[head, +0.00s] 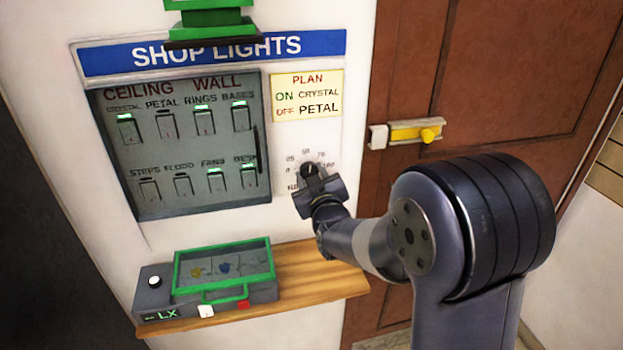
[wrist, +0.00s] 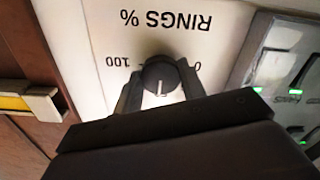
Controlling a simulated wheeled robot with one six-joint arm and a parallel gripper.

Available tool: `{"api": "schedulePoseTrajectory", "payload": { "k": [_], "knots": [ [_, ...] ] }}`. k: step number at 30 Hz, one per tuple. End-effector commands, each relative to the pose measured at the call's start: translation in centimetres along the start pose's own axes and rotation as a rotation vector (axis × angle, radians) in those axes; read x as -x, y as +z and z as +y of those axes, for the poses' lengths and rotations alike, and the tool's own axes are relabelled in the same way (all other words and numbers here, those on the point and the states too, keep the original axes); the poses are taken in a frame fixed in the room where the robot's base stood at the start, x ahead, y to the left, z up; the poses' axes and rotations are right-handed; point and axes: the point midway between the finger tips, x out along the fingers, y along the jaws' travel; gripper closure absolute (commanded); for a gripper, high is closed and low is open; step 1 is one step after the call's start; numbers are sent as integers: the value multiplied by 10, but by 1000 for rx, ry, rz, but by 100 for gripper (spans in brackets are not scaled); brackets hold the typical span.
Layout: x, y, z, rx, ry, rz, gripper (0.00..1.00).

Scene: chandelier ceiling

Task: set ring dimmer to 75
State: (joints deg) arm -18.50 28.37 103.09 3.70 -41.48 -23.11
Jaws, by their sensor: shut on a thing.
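The ring dimmer is a round black knob (head: 308,169) on the white panel right of the switch case, inside a scale marked 0, 25, 50, 75 and 100. In the wrist view the knob (wrist: 158,75) shows upside down, under the words "RINGS %". Its white pointer line points almost straight down there, which is toward the top of the scale, near 50. My gripper (head: 310,181) is shut on the knob. In the wrist view its two dark fingers stand on either side of it. The gripper body hides the 25 to 75 marks there.
A switch case (head: 186,145) with several lit switches is left of the knob. A yellow "PLAN" card (head: 307,95) is above it. A wooden shelf (head: 318,289) with a green-lidded box (head: 222,272) is below. A brown door (head: 480,100) with a yellow latch (head: 405,132) is right.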

Motion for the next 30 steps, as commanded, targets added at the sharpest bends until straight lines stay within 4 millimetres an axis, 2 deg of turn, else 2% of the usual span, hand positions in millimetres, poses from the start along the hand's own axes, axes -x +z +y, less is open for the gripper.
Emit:
{"api": "schedulePoseTrajectory", "payload": {
  "k": [11, 21, 30],
  "knots": [
    [0, 7, -3, -245, 2, 6, 84],
    [0, 5, -4, -545, 0, 6, 84],
    [0, 2, -3, -737, -1, 4, 84]
  ]
}}
